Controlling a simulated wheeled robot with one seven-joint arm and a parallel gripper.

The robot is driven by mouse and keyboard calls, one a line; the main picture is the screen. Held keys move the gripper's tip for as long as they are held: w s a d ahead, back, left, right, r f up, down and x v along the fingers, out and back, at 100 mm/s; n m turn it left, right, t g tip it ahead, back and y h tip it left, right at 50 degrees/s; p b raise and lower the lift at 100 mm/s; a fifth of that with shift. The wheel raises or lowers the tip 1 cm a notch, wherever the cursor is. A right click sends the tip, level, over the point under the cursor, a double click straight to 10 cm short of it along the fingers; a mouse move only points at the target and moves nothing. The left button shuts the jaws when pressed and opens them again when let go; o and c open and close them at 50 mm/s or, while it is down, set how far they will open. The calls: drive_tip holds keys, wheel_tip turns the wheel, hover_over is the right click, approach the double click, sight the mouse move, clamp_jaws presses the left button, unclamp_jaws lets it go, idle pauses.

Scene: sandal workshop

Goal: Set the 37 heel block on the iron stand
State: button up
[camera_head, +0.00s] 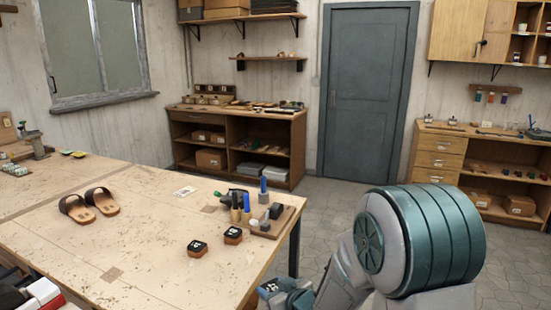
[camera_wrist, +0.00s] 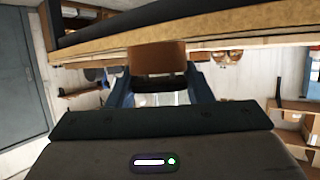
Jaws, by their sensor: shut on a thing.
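My gripper (camera_wrist: 161,80) is shut on a brown heel block (camera_wrist: 158,58), which sits between the two fingers in the wrist view. In the head view my gripper (camera_head: 284,294) is low at the bottom, beside the table's near right edge; a pale marking shows there but I cannot read it. Two other dark-topped heel blocks with white marks, one nearer (camera_head: 197,250) and one farther (camera_head: 233,236), stand on the table; their numbers are too small to tell. A grey metal piece that looks like the iron stand (camera_head: 37,145) stands at the far left.
The wooden table (camera_head: 130,262) carries a pair of brown sandals (camera_head: 90,206), a small white card (camera_head: 185,191) and a tool board (camera_head: 266,229) with upright handles. Its front middle is clear. The table edge (camera_wrist: 230,31) crosses close above the held block in the wrist view.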

drive_tip(key=w+d+f+m+t+h, duration=0.1)
drive_tip(key=w+d+f+m+h, duration=0.25)
drive_tip(key=d+f, duration=0.35)
drive_tip(key=w+d+f+m+t+h, duration=0.15)
drive_tip(key=d+f+m+h, duration=0.3)
drive_tip(key=d, duration=0.45)
drive_tip(key=shift+n, duration=0.5)
drive_tip(key=shift+r+v, duration=0.25)
drive_tip(key=shift+v, duration=2.3)
